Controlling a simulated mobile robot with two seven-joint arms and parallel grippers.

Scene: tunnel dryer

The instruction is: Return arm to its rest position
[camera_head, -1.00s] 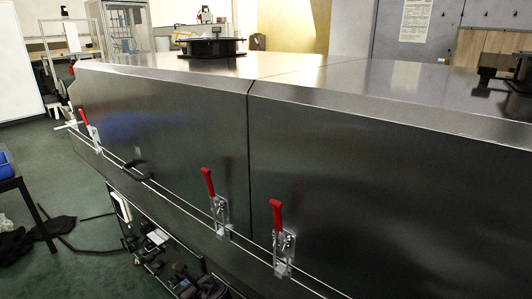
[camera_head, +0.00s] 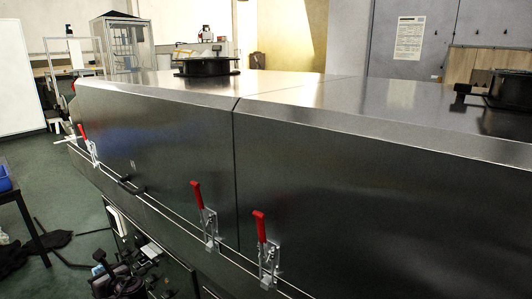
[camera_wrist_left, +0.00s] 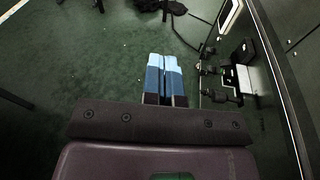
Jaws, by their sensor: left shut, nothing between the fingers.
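My left gripper (camera_wrist_left: 164,62) shows in the left wrist view, with its two blue fingers side by side and shut, nothing between them. It hangs over the green floor, apart from the dryer's side. In the head view I cannot clearly pick the gripper out from the dark parts at the lower left. My right gripper is in neither view. The long steel tunnel dryer (camera_head: 330,200) fills much of the head view. Its red-handled latches (camera_head: 197,196) stand upright on its side.
Dark machinery with a white box (camera_wrist_left: 245,79) sits low beside the dryer, right of my left gripper. A dark table (camera_head: 22,200) stands at the left edge. Dark cloth and cables lie on the floor. Open green floor (camera_wrist_left: 105,60) lies left of the fingers.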

